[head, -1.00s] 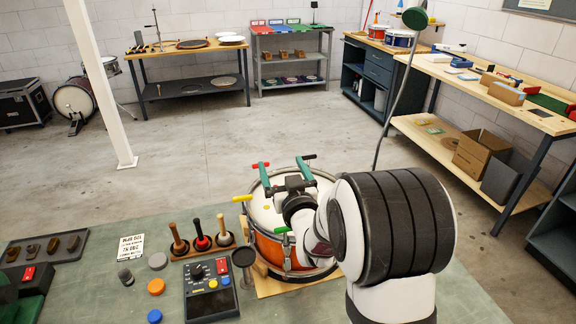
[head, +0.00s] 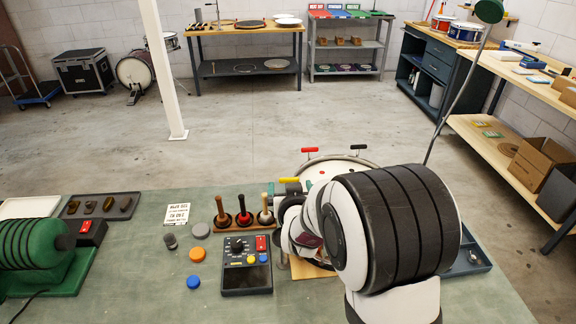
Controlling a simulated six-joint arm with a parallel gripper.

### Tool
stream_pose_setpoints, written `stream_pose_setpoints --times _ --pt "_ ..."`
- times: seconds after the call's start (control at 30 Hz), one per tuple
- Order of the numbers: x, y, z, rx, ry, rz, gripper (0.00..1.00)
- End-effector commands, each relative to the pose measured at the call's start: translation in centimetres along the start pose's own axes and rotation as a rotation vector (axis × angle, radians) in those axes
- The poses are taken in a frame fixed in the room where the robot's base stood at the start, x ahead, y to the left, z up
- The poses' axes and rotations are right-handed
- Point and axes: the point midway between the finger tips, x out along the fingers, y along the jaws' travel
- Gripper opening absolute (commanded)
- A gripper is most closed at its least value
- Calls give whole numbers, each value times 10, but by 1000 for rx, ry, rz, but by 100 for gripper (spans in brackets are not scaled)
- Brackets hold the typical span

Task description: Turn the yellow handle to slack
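The drum (head: 345,163) sits on the bench in the head view, with its front mostly hidden behind my arm. The yellow handle (head: 289,180) sticks out at the drum's left rim. A red handle (head: 310,150) and a black handle (head: 358,147) show at the far rim. My gripper (head: 291,188) is at the left side of the drum, close by the yellow handle. My wrist covers most of it, so I cannot tell whether its fingers are open or shut, or whether they touch the handle.
Left of the drum are a wooden rack of mallets (head: 243,218), a dark control box (head: 246,265), and orange (head: 197,254), blue (head: 193,282) and grey (head: 201,230) pucks. A green machine (head: 35,250) stands at the left. The bench's front middle is clear.

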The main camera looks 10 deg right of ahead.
Motion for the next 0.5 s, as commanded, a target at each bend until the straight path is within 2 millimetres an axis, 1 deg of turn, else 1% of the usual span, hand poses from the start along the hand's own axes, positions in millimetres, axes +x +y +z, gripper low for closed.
stream_pose_setpoints --times 0.03,0.1,0.2,0.33,0.4,0.5 --pt "14 1 1 1 -1 2 95" --pt "32 1 1 1 0 1 95" --pt "55 0 0 1 1 0 95" --pt "76 1 0 2 2 1 95" --pt "83 1 0 1 2 1 95" --pt "88 1 0 0 2 0 95"
